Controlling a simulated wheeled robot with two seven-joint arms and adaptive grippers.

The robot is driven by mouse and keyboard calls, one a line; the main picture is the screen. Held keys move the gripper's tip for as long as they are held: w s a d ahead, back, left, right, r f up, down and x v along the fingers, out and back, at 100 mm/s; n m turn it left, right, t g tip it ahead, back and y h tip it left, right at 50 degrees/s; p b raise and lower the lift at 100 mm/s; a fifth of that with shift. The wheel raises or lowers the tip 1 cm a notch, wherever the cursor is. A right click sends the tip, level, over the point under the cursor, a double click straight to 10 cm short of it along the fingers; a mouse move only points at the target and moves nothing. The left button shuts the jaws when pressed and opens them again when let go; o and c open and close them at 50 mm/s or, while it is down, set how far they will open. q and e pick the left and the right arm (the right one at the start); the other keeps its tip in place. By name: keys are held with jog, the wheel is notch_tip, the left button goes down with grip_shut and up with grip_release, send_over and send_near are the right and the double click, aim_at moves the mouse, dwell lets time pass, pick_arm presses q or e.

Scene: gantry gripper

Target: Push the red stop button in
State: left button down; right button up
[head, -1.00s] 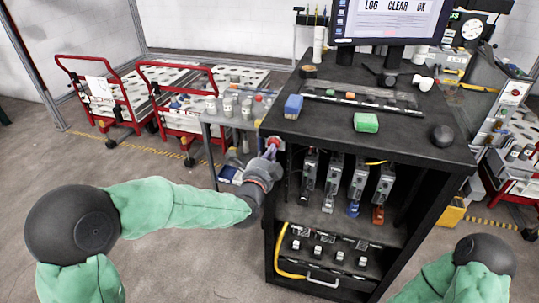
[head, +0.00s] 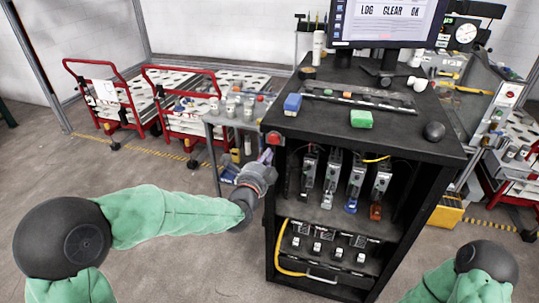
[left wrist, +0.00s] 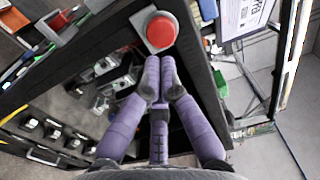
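The red stop button (head: 274,138) sits on a grey box at the upper left front corner of the black cabinet. In the left wrist view the round red button (left wrist: 161,32) shows whole in its pale housing, just beyond my fingertips. My left gripper (head: 266,157) is just below and left of the button in the head view. Its purple fingers (left wrist: 160,64) are close together at the tips with nothing between them. A small gap seems to lie between tips and button, but I cannot tell its depth. My right gripper is out of view; only part of that arm shows.
The black cabinet (head: 440,150) holds several grey modules on its shelf. Red-framed carts (head: 180,115) stand at the back left. The floor at left is open.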

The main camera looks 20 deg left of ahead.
pick_arm(q)
jog(key=s+p, duration=0.1)
jog(key=s, duration=0.7)
jog(key=shift+a+f+p, duration=0.15)
jog(key=shift+a+p, duration=0.15)
jog(key=shift+p, duration=0.1)
jog(key=s+d+f+n+g, duration=0.1)
jog(key=s+f+n+g, duration=0.15)
jog(key=f, duration=0.65)
jog(key=s+d+f+n+g+h, duration=0.1)
jog(key=d+f+n+g, duration=0.2)
jog(key=f, duration=0.6)
jog(key=s+f+n+g, duration=0.1)
jog(key=f+n+g, duration=0.25)
jog(key=f, duration=0.65)
jog(key=s+d+f+n+g+h, duration=0.1)
jog(key=s+f+n+g, duration=0.3)
jog(key=s+f, duration=0.5)
jog(key=s+d+f+n+g+h, duration=0.1)
jog(key=s+d+f+n+g, duration=0.3)
jog(key=s+f+n, duration=0.4)
jog(key=s+f, duration=0.1)
jog(key=s, duration=0.1)
jog(key=shift+s+f+g, duration=0.15)
jog(key=shift+s+g, duration=0.15)
jog(key=shift+s, duration=0.1)
